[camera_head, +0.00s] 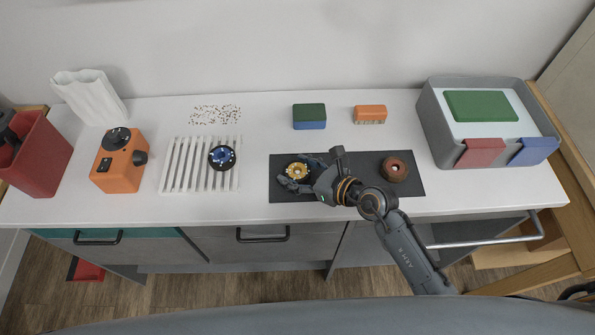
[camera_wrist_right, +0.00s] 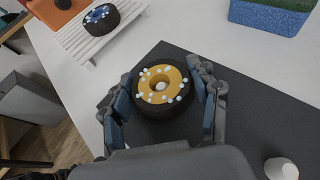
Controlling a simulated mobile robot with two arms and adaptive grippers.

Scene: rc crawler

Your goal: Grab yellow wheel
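The yellow wheel (camera_head: 297,171) has a yellow hub with white dots and a black tyre. It lies on the dark mat (camera_head: 340,158) on the white counter. In the right wrist view the yellow wheel (camera_wrist_right: 162,87) sits between the two fingers of my right gripper (camera_wrist_right: 164,100). The fingers are spread on either side of the tyre; a small gap seems to show at the left. In the head view my right gripper (camera_head: 298,179) reaches in from the right at the wheel. My left gripper does not show.
A brown-red wheel (camera_head: 395,168) lies on the mat's right part. A blue-hubbed wheel (camera_head: 222,157) rests on a white slatted rack (camera_head: 180,168). Two sponges, green-blue (camera_head: 309,117) and orange (camera_head: 370,114), lie behind the mat. A grey bin (camera_head: 436,118) stands right, an orange box (camera_head: 119,168) left.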

